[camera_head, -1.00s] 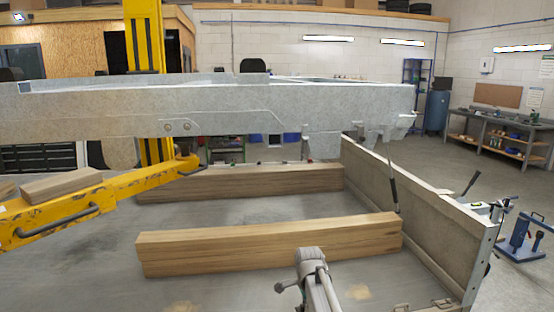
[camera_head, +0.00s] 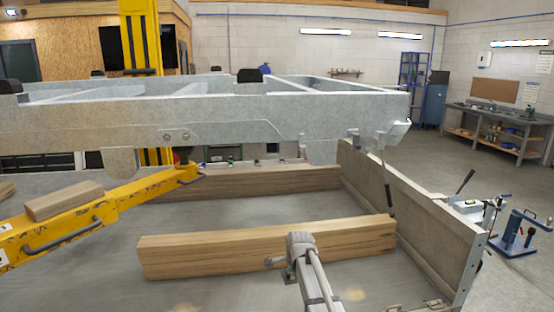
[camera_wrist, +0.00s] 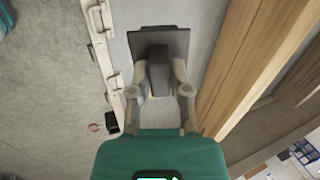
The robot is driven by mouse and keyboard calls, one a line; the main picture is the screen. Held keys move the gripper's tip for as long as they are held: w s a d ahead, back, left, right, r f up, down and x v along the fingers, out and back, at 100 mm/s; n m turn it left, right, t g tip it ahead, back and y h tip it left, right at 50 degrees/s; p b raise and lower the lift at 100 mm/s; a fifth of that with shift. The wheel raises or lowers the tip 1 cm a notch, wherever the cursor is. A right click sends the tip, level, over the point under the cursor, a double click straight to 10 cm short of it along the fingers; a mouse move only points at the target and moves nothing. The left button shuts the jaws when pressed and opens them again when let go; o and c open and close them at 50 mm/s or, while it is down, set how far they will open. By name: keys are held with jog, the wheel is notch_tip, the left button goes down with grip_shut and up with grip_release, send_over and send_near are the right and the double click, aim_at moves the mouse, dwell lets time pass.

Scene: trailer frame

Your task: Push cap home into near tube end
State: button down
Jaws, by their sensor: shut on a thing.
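My gripper (camera_wrist: 158,92) is shut on a dark grey cap (camera_wrist: 160,40) in the wrist view. The cap has a square flat plate beyond the fingertips and a narrower block (camera_wrist: 158,75) between the fingers. The galvanised trailer frame (camera_head: 250,118) spans the head view, above the floor, with cross members showing on top. Its right end (camera_head: 397,134) has brackets; I cannot tell which opening is the near tube end. The cap is apart from the frame.
Timber beams (camera_head: 270,246) lie on the trailer bed below the frame, with a beige side board (camera_head: 405,215) at right. A yellow lift post (camera_head: 142,45) and its arm (camera_head: 90,210) stand at left. Floor beyond the board is partly clear, with a blue stand (camera_head: 525,240).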

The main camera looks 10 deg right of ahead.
jog(key=w+r+t+p, duration=0.4)
jog(key=w+r+p, duration=0.1)
jog(key=r, duration=0.7)
jog(key=w+a+r+t+p, duration=0.1)
jog(key=w+r+t+p, duration=0.4)
jog(key=r, duration=0.7)
jog(key=w+a+r+m+t+p, duration=0.1)
jog(key=w+r+t+p, duration=0.4)
jog(key=r, duration=0.8)
jog(key=w+p, duration=0.1)
jog(key=p, duration=0.2)
jog(key=shift+a, duration=0.15)
jog(key=shift+w, duration=0.1)
jog(key=shift+w, duration=2.1)
jog(key=shift+w+r, duration=0.15)
jog(key=shift+w, duration=1.7)
jog(key=shift+c, duration=2.4)
grip_release()
jog(key=shift+s, duration=0.1)
jog(key=s, duration=1.2)
